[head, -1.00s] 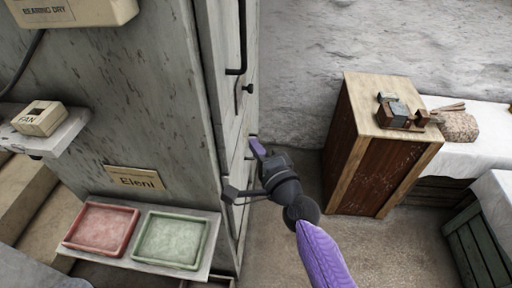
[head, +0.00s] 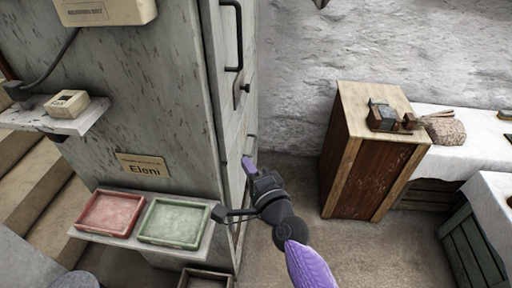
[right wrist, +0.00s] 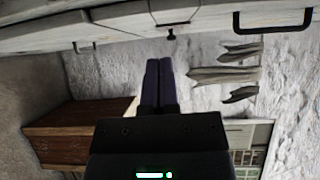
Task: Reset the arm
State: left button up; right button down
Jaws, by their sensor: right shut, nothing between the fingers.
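My right gripper (head: 247,162) is in front of the grey cabinet's door side (head: 235,60) in the head view, its purple fingers near a lower handle. In the right wrist view the two purple fingers (right wrist: 157,85) lie together, shut and empty. The cabinet door with its dark handle (right wrist: 275,22) and small knob (right wrist: 171,34) runs along the top of that view, apart from the fingertips. My left gripper is not in view.
A red tray (head: 110,212) and a green tray (head: 174,221) sit on a low shelf at the cabinet. A fan switch box (head: 68,104) rests on a higher shelf. A wooden cabinet (head: 372,150) stands at right. Floor between is clear.

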jog(key=s+d+f+n+g+h, duration=0.1)
jog(key=s+d+f+n+g, duration=0.25)
jog(key=s+n, duration=0.2)
jog(key=s+d+f+n+g+h, duration=0.1)
jog(key=s+d+f+n+g, duration=0.3)
jog(key=s, duration=0.3)
jog(key=s+d+f+n+g+h, duration=0.2)
jog(key=s+d+n+g+h, duration=0.4)
jog(key=s+d, duration=0.75)
notch_tip(320, 180, down, 18)
jog(key=s+f+m+h+b, duration=0.1)
jog(key=s+m, duration=0.1)
pick_arm(q)
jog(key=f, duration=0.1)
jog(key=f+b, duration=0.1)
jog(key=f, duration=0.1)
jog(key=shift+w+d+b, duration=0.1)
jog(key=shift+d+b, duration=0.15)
jog(key=shift+b, duration=0.15)
pick_arm(e)
jog(key=s+d+f+g, duration=0.1)
jog(key=s+d+f, duration=0.1)
jog(key=s+f, duration=1)
jog(key=shift+s+f+n, duration=0.2)
jog(key=shift+s+n, duration=0.25)
jog(key=shift+s, duration=0.5)
